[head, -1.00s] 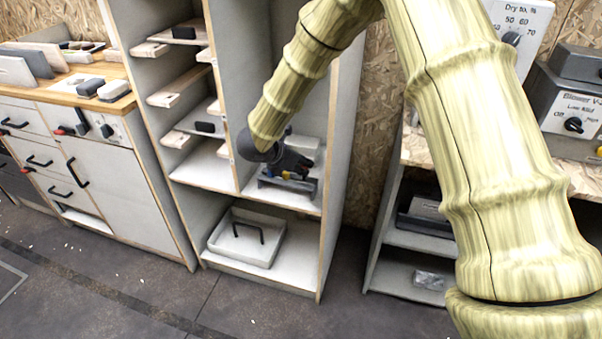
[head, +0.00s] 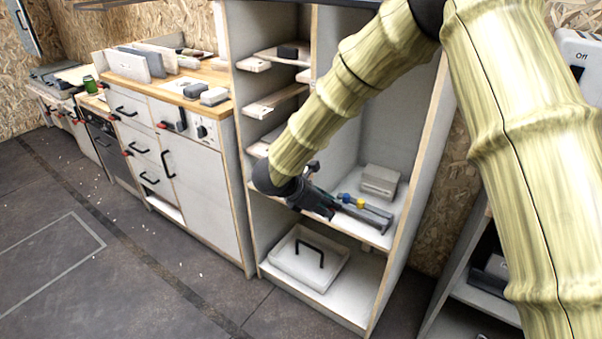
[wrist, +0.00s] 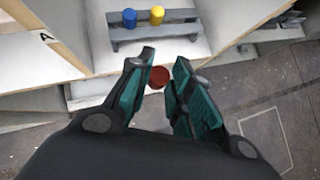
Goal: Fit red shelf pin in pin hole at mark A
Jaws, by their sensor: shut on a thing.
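My gripper (wrist: 160,66) is shut on the red shelf pin (wrist: 159,76), which shows as a round red end between the fingertips. In the head view my gripper (head: 322,206) is in front of the open cabinet, at the left end of the dark pin rack (head: 378,217). The rack also shows in the wrist view (wrist: 180,34), with a blue pin (wrist: 130,17) and a yellow pin (wrist: 157,14) upright in it. Mark A (wrist: 46,36) is on a pale panel left of my gripper in the wrist view. I cannot make out the pin hole there.
A grey-white box (head: 379,181) stands behind the rack on the same shelf. A white tray with a black handle (head: 308,258) is on the shelf below. Short shelf pieces (head: 275,103) line the left bay. Open floor (head: 130,250) lies in front of the cabinets.

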